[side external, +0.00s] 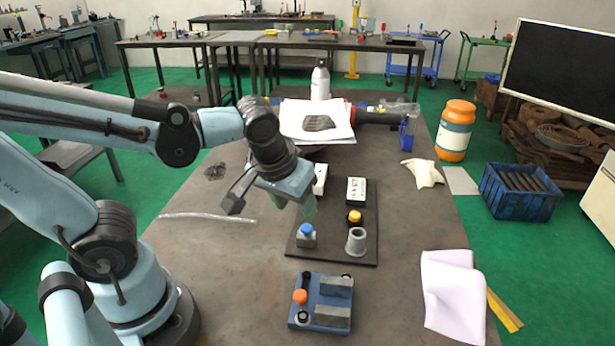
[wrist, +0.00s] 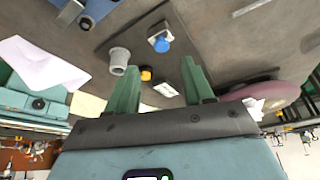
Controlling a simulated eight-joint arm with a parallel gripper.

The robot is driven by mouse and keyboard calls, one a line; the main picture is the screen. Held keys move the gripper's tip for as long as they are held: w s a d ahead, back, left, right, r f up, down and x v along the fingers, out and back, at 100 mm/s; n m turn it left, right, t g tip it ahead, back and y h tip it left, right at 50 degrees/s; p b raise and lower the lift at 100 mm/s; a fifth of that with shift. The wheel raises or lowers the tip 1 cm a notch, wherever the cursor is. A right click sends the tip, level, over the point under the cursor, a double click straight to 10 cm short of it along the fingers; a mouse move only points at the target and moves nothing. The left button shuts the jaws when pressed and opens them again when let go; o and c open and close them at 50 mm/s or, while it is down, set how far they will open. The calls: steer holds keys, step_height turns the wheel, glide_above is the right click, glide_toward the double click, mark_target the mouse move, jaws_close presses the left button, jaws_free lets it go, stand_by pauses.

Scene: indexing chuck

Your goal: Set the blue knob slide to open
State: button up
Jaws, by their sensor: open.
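The blue knob (side external: 306,229) sits on a small grey block at the left front part of a dark board (side external: 310,252). In the wrist view the blue knob (wrist: 161,45) shows just beyond the fingertips, roughly in line with the gap between them. My gripper (side external: 307,211) has its green fingers pointing down, close above and behind the knob in the side view. In the wrist view my gripper (wrist: 162,68) is open with nothing between its fingers. I cannot tell the slide's position, and no open marking is readable.
A yellow knob (side external: 354,216), a grey cup (side external: 356,242) and a white labelled box (side external: 356,190) share the board. A blue fixture with an orange knob (side external: 300,297) stands in front. Cloth (side external: 452,292) lies at right.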

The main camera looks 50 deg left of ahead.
steer(key=shift+v, duration=2.25)
steer(key=shift+f, duration=0.1)
steer(key=w+f+m+t, duration=0.1)
steer(key=m, duration=0.1)
steer(key=w+a+f+m+t+h, duration=0.1)
steer(key=m+t, duration=0.1)
steer(key=shift+w+a+h, duration=0.1)
steer(key=shift+a+h, duration=0.05)
steer(key=shift+h, duration=0.15)
